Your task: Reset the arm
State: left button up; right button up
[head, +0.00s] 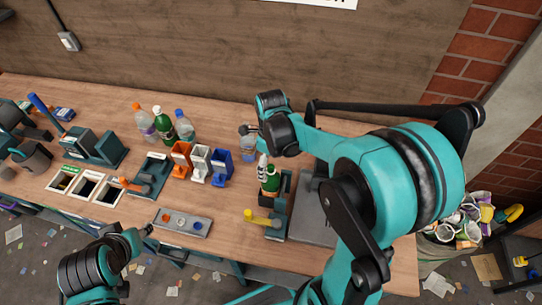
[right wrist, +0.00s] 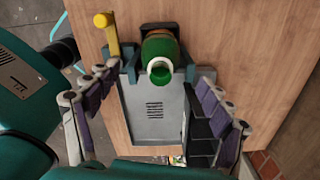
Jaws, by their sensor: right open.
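A green bottle (head: 270,182) stands upright in a teal clamp fixture (head: 281,215) with a yellow lever on the table. The bottle's open-looking neck faces the camera in the right wrist view (right wrist: 162,68). My right gripper (right wrist: 157,76) is open, its purple-padded fingers spread on either side of the bottle, apart from it. In the head view the right gripper (head: 262,150) is above and behind the bottle, partly hidden by its own wrist. My left gripper (head: 143,233) is at the table's front edge at lower left; its fingers are too small to read.
Three bottles (head: 163,124) and orange, white and blue holders (head: 200,162) stand further left. A grey tray (head: 183,223) lies near the front edge. A bin of waste (head: 462,222) is at right.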

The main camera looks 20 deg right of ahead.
notch_tip(320, 180, up, 5)
jog(key=shift+f, duration=0.1)
jog(key=shift+s+a+f+n+b, duration=0.15)
jog(key=shift+n+b, duration=0.15)
jog(key=shift+n, duration=0.2)
jog(key=s+a+f+n+t+b, duration=0.2)
jog(key=s+f+n+t+b, duration=0.1)
jog(key=n, duration=1)
jog(key=s+a+f+n+t+b, duration=0.2)
jog(key=s+f+n+t+b, duration=0.2)
jog(key=n+b, duration=0.4)
jog(key=s+f+n, duration=0.1)
jog(key=s+n, duration=0.1)
jog(key=n, duration=0.4)
jog(key=shift+s, duration=0.35)
